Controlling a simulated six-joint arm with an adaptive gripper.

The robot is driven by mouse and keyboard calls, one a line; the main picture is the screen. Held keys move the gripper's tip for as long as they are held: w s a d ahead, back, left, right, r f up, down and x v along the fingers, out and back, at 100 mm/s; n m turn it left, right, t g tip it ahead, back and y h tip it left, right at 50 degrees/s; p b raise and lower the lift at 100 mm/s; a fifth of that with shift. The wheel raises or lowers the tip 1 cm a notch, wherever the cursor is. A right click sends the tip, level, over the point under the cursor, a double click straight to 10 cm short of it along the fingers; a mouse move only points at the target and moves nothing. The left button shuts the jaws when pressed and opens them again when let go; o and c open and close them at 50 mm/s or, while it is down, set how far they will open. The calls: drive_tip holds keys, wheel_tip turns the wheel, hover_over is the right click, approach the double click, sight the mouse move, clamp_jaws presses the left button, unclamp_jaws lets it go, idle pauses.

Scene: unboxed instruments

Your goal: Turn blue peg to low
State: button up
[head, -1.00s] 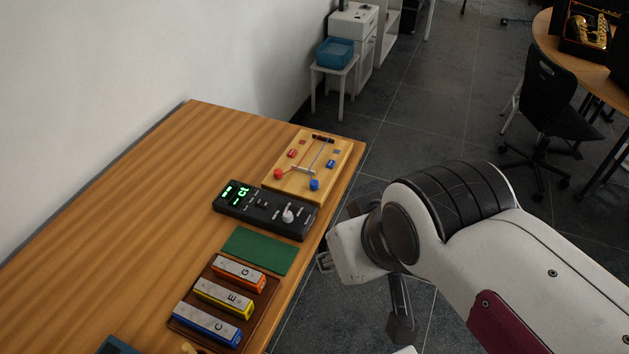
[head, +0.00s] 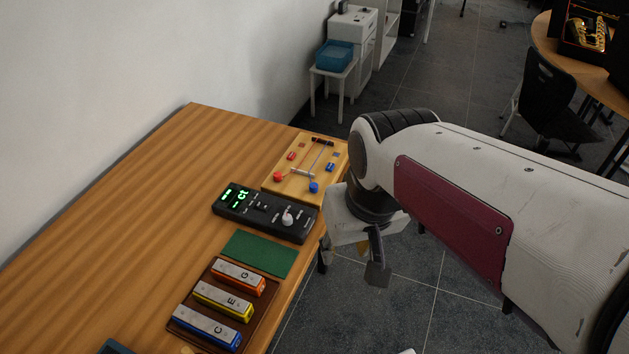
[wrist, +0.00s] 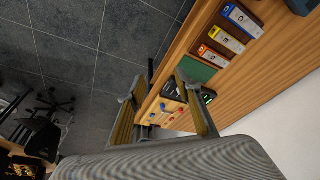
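The blue peg (head: 314,188) is a round knob at the near right corner of a light wooden string board (head: 270,186) on the table. A string runs from it toward the far end. A red peg (head: 278,176) stands to its left. The blue peg also shows small in the wrist view (wrist: 163,107); any low mark is too small to read. My gripper (wrist: 155,88) is open and empty, its two fingers wide apart. In the head view it hangs beyond the table's right edge, beside the board and tuner, partly hidden by my wrist.
A black tuner (head: 260,212) with a green display and white knob lies just nearer than the board. A green cloth (head: 259,254) and a brown tray (head: 260,312) with orange, yellow and blue bars follow along the edge. The table's left side is clear.

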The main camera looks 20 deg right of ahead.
drive_tip(key=w+d+f+g+y, duration=0.1)
drive_tip(key=w+d+f, duration=0.15)
drive_tip(key=w, duration=0.35)
drive_tip(key=w+d+f, duration=0.1)
drive_tip(key=w+f, duration=0.2)
drive_tip(key=w, duration=0.2)
drive_tip(key=n+t+y, duration=0.1)
drive_tip(key=n+t, duration=0.1)
drive_tip(key=n, duration=0.5)
approach(314, 185)
drive_tip(key=shift+w+f, duration=0.15)
drive_tip(key=shift+f, duration=0.15)
drive_tip(key=shift+f, duration=0.15)
drive_tip(key=shift+x, duration=3.75)
clamp_jaws()
